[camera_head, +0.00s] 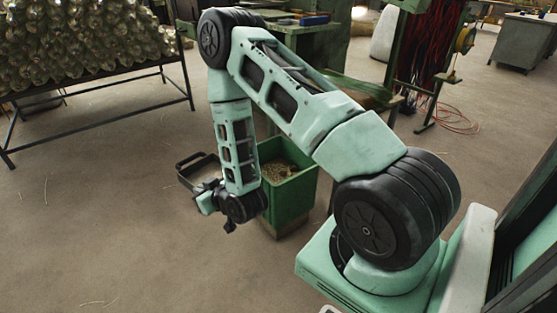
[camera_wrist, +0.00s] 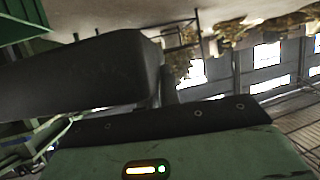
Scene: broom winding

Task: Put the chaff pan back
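A dark pan-like shape with a raised rim (camera_head: 196,166) shows in the head view, just left of the green bin and right beside my gripper (camera_head: 216,198). I take it for the chaff pan. My arm reaches down in front of the bin, and its wrist hides part of the shape. Whether my fingers touch or hold it is not clear. In the wrist view a large dark smooth body (camera_wrist: 75,75) fills the left middle, close to the camera; I cannot tell if it is the pan or a finger.
A green bin (camera_head: 291,196) with straw-coloured chaff in it stands on the floor behind my wrist. A rack of bundled bristles (camera_head: 75,40) stands at upper left. A green workbench (camera_head: 318,45) is behind the arm. Open floor (camera_head: 110,220) lies at left and front.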

